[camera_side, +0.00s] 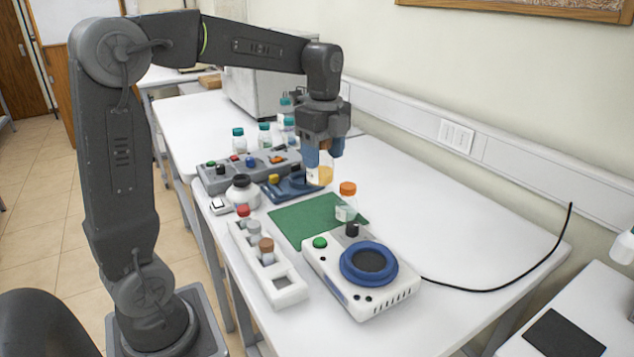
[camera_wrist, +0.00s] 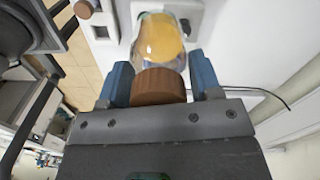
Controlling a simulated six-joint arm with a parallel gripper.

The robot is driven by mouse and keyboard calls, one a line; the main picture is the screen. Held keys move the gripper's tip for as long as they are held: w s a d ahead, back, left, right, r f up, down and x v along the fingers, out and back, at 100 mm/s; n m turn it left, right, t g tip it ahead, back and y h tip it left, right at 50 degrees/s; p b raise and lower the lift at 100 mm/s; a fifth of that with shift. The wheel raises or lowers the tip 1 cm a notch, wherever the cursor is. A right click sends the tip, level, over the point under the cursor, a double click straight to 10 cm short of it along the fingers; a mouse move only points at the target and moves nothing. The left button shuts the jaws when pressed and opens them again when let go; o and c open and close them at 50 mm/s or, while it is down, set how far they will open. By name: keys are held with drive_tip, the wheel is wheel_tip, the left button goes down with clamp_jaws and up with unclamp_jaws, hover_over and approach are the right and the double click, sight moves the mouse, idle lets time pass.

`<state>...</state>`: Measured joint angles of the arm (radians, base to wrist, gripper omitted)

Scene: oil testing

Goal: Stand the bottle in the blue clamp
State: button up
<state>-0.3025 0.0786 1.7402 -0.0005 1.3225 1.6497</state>
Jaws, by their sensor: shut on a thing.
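The bottle (camera_side: 325,176) is clear glass with amber oil inside. In the wrist view, the bottle (camera_wrist: 158,40) has a brown cap (camera_wrist: 158,87) between the two blue fingers. My gripper (camera_side: 322,150) is shut on the capped end and holds the bottle about upright; its fingers also show in the wrist view (camera_wrist: 160,75). The blue clamp (camera_side: 290,190) lies on the white table. In the side view the bottle's lower part overlaps the clamp's right end. I cannot tell whether it is inside the clamp or only above or beside it.
A green mat (camera_side: 300,218) lies in front of the clamp, with an orange-capped bottle (camera_side: 347,203) near its right end. A white hotplate (camera_side: 350,290), a white vial rack (camera_side: 280,285) and a white jar (camera_side: 242,192) stand nearby. A grey control box (camera_side: 215,178) is behind.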

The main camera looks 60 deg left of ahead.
drive_tip(key=s+a+f, duration=0.1)
drive_tip(key=a+f, duration=0.1)
drive_tip(key=a, duration=1.3)
drive_tip(key=a+f, duration=0.3)
drive_tip(key=a, duration=1.2)
drive_tip(key=shift+w+d+f, duration=0.7)
drive_tip(key=shift+w+f, duration=1.05)
drive_tip(key=shift+f, duration=0.05)
drive_tip(key=shift+w+d+f, duration=0.7)
drive_tip(key=shift+w+f, duration=1)
drive_tip(key=shift+f, duration=0.05)
drive_tip(key=shift+w+d+f, duration=0.7)
drive_tip(key=shift+w+f, duration=1.05)
drive_tip(key=shift+f, duration=0.05)
drive_tip(key=shift+f, duration=0.15)
drive_tip(key=o, duration=1)
